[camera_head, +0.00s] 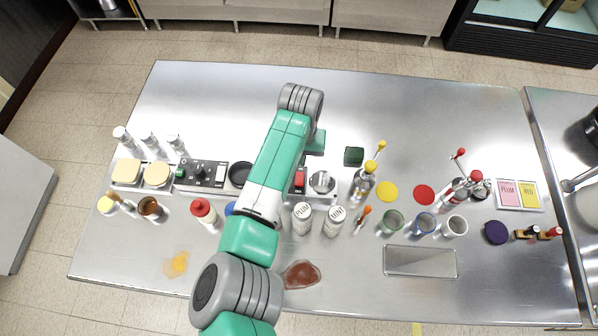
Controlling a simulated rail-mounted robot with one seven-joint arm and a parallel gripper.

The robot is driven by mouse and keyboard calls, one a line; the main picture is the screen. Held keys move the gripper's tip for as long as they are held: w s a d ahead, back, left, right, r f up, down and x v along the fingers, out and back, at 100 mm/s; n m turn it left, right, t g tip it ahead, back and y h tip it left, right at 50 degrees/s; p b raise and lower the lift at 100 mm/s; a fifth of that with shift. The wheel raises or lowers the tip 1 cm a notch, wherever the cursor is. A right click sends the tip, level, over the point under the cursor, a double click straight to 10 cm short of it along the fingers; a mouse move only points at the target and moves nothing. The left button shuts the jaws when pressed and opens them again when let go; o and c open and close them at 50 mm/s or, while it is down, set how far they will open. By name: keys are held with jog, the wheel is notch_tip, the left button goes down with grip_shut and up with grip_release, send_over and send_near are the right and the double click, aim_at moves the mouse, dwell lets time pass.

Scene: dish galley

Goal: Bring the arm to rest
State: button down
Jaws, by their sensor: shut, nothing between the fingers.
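My green and white arm reaches from the bottom edge up over the middle of the steel table (430,110). Its grey joint is the farthest part, above the table's back half. A short green part of the arm shows just below that joint on the right. My gripper does not show; the arm hides whatever lies beneath it.
Bottles and jars stand close around the arm, including a PLUM jar (301,218) and a MINT jar (334,221). Several cups stand right of centre beside a steel tray (420,262). A brown-red spill (301,274) lies near the front. The table's back is clear.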

jog(key=shift+r+p, duration=0.55)
jog(key=shift+r, duration=0.35)
